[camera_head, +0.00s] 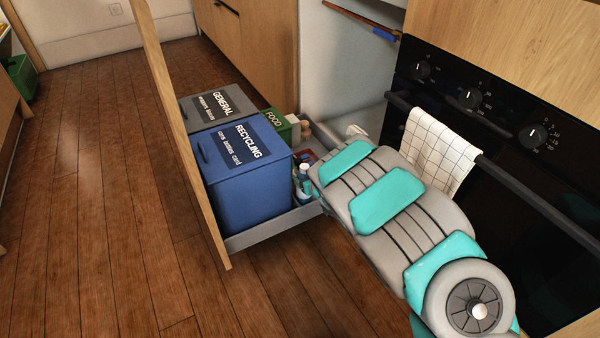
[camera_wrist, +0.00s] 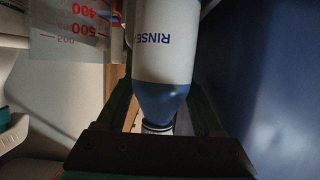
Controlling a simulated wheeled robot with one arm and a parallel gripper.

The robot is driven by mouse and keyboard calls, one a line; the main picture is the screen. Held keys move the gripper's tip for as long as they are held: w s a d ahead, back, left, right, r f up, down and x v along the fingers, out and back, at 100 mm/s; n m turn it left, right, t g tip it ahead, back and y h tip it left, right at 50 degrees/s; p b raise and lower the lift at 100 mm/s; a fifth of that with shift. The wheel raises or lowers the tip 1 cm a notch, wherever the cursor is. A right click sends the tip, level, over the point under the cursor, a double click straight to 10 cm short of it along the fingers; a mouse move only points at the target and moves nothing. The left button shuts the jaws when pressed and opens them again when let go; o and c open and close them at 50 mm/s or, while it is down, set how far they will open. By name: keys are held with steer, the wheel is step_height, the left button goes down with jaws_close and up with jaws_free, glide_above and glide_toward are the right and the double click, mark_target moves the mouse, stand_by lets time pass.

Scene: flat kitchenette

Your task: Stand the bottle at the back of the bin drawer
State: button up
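The bottle (camera_wrist: 166,45) is white with blue "RINSE" lettering and a blue shoulder, its neck toward my palm in the wrist view. My gripper (camera_wrist: 162,88) has one finger along each side of the bottle, and both appear to touch it. In the head view my arm hides the gripper. A small blue-and-white bottle shape (camera_head: 303,180) shows just beyond the arm's end; I cannot tell whether it is the same bottle. The bin drawer (camera_head: 268,234) is pulled out, and its back part is partly hidden by my arm.
The blue recycling bin (camera_head: 238,185), grey general bin (camera_head: 196,110) and green food bin (camera_head: 276,124) fill much of the drawer. A clear measuring jug (camera_wrist: 70,30) with red marks is left of the bottle. The oven (camera_head: 480,140) with a towel (camera_head: 438,150) stands at right.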

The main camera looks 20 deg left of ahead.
steer(key=o, duration=0.3)
steer(key=v, duration=0.4)
steer(key=p+v, duration=0.1)
steer(key=v, duration=0.3)
steer(key=r+v, duration=0.1)
steer(key=v, duration=0.3)
steer(key=shift+r, duration=0.1)
steer(key=shift+w+d, duration=0.1)
